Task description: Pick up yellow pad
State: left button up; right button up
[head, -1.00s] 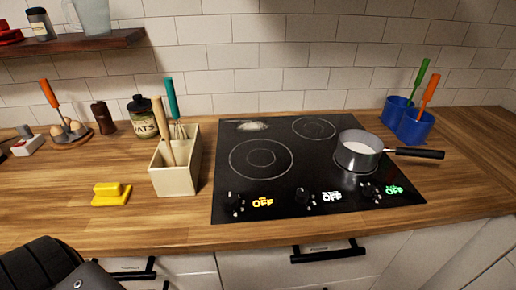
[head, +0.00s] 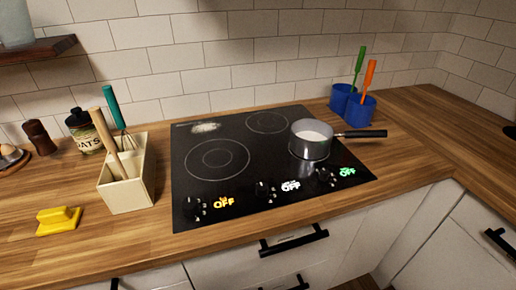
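The yellow pad (head: 58,220) lies on the wooden counter at the lower left of the head view. It has a flat base with a raised grip on top. It sits left of the cream utensil box and near the counter's front edge. Nothing touches it. Neither of my grippers shows in the head view now.
The cream box (head: 128,194) holds a wooden-handled tool and a teal whisk. A black cooktop (head: 240,185) bears a grey saucepan (head: 310,145), its handle pointing right. Blue holders (head: 352,106) stand at the back right. An oats jar (head: 86,135) stands behind the box. Counter around the pad is clear.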

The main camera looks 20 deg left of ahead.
aim_at(62, 218)
jog(key=u, duration=2.15)
jog(key=i, duration=0.15)
jog(key=z, duration=0.05)
